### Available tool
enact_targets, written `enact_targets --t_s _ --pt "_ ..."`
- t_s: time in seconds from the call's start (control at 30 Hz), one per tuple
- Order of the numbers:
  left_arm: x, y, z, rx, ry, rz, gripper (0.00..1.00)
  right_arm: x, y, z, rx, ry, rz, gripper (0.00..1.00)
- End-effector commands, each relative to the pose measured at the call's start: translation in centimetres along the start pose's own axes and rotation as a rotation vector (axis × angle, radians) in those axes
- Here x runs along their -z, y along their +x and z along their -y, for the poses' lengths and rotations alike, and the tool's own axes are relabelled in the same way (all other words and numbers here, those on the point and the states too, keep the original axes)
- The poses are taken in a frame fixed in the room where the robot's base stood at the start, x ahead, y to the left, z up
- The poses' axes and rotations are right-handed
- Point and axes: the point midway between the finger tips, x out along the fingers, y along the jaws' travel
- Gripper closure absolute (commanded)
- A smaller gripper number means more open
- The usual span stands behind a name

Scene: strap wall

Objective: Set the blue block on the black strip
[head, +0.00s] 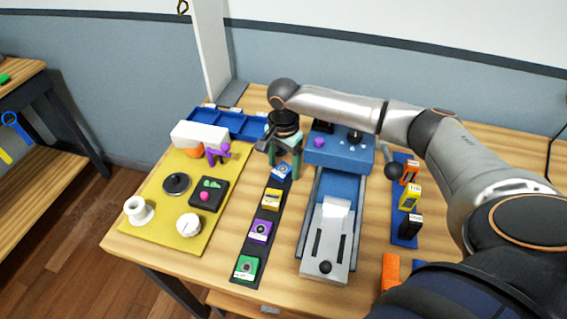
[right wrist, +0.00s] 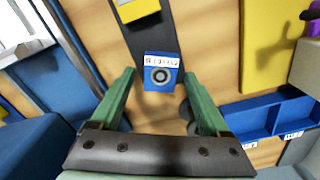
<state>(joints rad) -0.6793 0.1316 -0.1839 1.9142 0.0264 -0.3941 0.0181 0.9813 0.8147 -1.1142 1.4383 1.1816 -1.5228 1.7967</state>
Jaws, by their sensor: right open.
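The blue block (head: 281,171) has a white label and a round dark mark on top. It sits at the far end of the black strip (head: 266,214), in line with a yellow, a purple and a green block. In the right wrist view the blue block (right wrist: 161,76) lies over the black strip (right wrist: 152,40), between and just beyond the green fingertips. My right gripper (head: 284,158) is open above the blue block, fingers pointing down, one on each side. I see no finger touching it. My left gripper is in neither view.
Left of the strip lies a yellow mat (head: 165,215) with several items. Behind it is a blue divided tray (head: 240,124). A blue and grey machine (head: 325,240) stands close on the right. Farther right, a blue strip (head: 404,228) carries several blocks.

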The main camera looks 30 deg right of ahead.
Motion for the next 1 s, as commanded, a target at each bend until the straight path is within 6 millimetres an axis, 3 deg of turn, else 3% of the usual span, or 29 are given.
enact_targets --t_s 0.23,0.7,1.0 --pt "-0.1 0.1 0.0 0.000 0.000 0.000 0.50 0.0 -1.0 0.0 0.001 0.000 -0.001 0.21" --pt "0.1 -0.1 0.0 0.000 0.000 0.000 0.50 0.0 -10.3 0.1 0.004 0.000 0.000 0.21" --pt "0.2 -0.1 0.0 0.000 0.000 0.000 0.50 0.0 -12.3 0.0 0.000 0.001 0.001 0.21"
